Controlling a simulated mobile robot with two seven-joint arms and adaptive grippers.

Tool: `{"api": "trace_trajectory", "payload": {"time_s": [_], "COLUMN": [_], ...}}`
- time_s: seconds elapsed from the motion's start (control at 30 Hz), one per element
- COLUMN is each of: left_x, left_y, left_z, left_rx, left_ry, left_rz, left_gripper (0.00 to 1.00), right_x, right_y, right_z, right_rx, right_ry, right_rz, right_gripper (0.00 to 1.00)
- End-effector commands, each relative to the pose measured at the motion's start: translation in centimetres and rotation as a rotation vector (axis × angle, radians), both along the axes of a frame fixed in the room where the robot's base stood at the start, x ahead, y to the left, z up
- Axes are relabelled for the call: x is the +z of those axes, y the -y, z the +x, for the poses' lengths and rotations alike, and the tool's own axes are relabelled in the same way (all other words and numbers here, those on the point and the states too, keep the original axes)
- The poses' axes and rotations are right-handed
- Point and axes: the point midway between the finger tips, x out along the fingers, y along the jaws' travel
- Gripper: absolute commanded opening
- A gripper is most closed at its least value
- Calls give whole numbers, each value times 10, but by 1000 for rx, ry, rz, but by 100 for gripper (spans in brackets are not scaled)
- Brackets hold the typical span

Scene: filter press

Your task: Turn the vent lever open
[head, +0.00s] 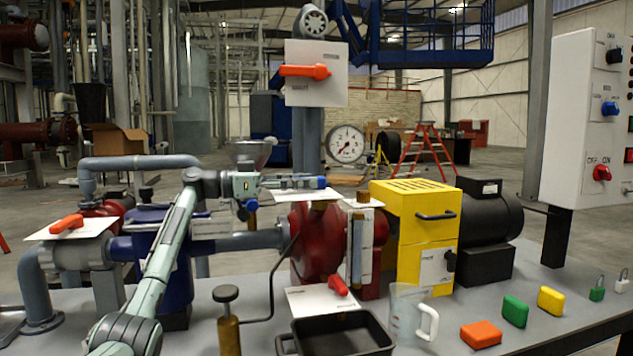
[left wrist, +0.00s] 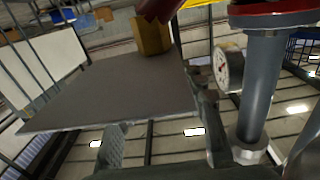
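Several orange-red levers show, and I cannot tell from the labels which is the vent lever. One upper lever (head: 305,71) lies level across a white plate on the tall grey pipe. A left lever (head: 67,224) lies on a flat plate above the left pipework. A lower lever (head: 338,285) sits slanted on a plate at the front. My left gripper (head: 318,183) points right above the red pump, below the upper lever and apart from it. In the left wrist view its fingers (left wrist: 160,130) stand apart. My right gripper is out of view.
A pressure gauge (head: 346,144) stands right of the tall grey pipe (head: 307,140). A red pump body (head: 318,240), yellow box (head: 412,210) and black motor (head: 490,215) crowd the bench. A black tray (head: 345,338) and clear jug (head: 405,310) stand in front.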

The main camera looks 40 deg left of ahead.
Motion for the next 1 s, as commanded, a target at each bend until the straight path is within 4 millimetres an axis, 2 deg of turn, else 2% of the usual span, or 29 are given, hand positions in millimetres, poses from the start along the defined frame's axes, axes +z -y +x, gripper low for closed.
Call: {"api": "trace_trajectory", "payload": {"time_s": [0.2, 0.4, 1.0], "left_x": [-1, -1, 0], "left_y": [-32, -49, -53], "left_z": [-36, -55, -60], "left_rx": [2, 1, 0], "left_ry": [-1, -1, -1], "left_rz": [1, 1, 1], "left_gripper": [40, 40, 40], "right_x": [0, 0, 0], "right_y": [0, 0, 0], "right_z": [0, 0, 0], "right_rx": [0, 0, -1], "right_ry": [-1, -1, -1], "right_rz": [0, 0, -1], "right_gripper": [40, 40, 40]}}
